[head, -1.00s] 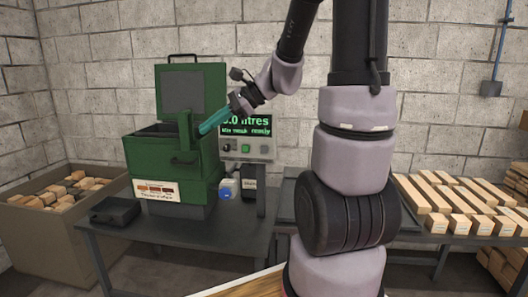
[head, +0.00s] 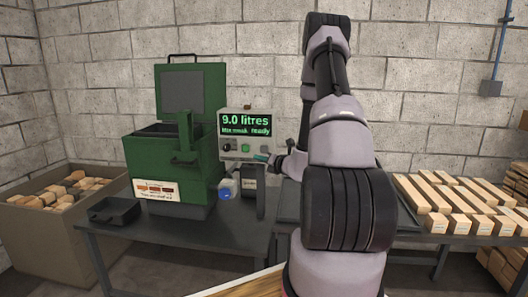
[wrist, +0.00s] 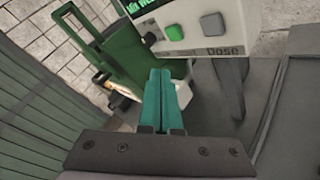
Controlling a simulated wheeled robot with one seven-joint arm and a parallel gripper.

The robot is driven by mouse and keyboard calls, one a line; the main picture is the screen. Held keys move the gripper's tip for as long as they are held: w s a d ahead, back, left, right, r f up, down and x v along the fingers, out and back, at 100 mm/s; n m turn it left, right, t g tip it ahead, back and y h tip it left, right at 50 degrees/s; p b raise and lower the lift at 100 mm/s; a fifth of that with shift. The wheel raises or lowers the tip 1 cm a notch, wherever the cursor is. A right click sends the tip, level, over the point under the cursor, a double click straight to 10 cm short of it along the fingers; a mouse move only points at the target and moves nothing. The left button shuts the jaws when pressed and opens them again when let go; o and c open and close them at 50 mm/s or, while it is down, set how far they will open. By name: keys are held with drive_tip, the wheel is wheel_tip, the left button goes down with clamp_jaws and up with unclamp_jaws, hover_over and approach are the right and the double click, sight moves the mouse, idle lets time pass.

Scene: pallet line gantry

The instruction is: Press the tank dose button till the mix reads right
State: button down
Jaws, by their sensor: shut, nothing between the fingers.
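The control box (head: 232,152) stands on the bench beside the green tank (head: 150,150). Its screen (head: 246,123) shows "9.0 litres" and a smaller line that seems to read "Mix weak ready". The box has a green button (wrist: 174,32) and a grey button (wrist: 212,23); "Dose" is printed below the grey one. My gripper (head: 262,157) has teal fingers, shut and empty, just below the buttons at the box's lower right. In the wrist view the fingertips (wrist: 160,72) point below the green button and appear apart from both buttons.
A dark tray (head: 114,212) lies on the bench at the left. A blue-and-white item (head: 227,188) sits below the box. A bin of wood blocks (head: 40,230) stands at left, and timber pieces (head: 450,200) lie on the right table.

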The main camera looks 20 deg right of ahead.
sight(261, 150)
drive_tip(key=shift+d+f+m, duration=0.3)
drive_tip(key=shift+d+f, duration=0.05)
drive_tip(key=shift+d, duration=0.05)
drive_tip(key=shift+w, duration=0.1)
drive_tip(key=w+d, duration=0.5)
drive_tip(key=w, duration=0.2)
idle(0.3)
drive_tip(key=shift+w, duration=0.1)
idle(1.8)
drive_tip(key=shift+w+d, duration=0.15)
drive_tip(key=shift+w, duration=0.15)
drive_tip(key=shift+w+d, duration=0.3)
drive_tip(key=shift+w, duration=0.1)
idle(0.8)
drive_tip(key=shift+s+a, duration=0.5)
drive_tip(key=shift+s, duration=0.25)
